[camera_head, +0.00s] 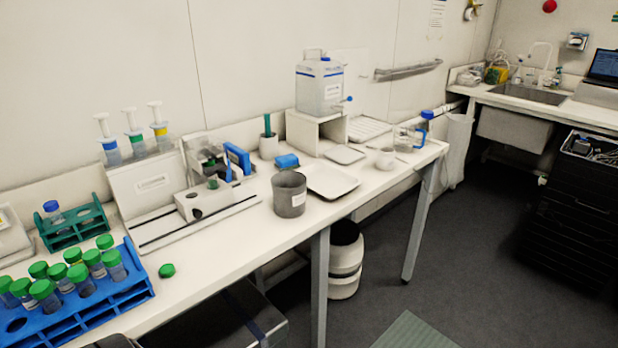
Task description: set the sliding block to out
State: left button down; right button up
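The sliding block (206,202) appears to be the low white block with a dark round hole in its front. It sits on a white base plate (165,236) with dark parallel rails, right of the middle of the plate. A green-capped item (212,183) shows at the top of the block. A clear and grey fixture with blue upright parts (238,160) stands just behind and to the right of it. I cannot read any in or out marking. Neither of my grippers is in view.
A labelled white stand (150,186) with syringes rises behind the rails. A grey beaker (289,195) stands close to their right end. A blue rack (128,283) of green-capped tubes is at front left, with a loose green cap (167,270) nearby.

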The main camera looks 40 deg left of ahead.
aim_at(207, 202)
jog(key=i+u, duration=0.2)
jog(key=i, duration=0.15)
jog(key=i+l+u, duration=0.25)
jog(key=i, duration=0.15)
jog(key=i+l+u, duration=0.2)
jog(key=i, duration=0.15)
jog(key=j, duration=0.1)
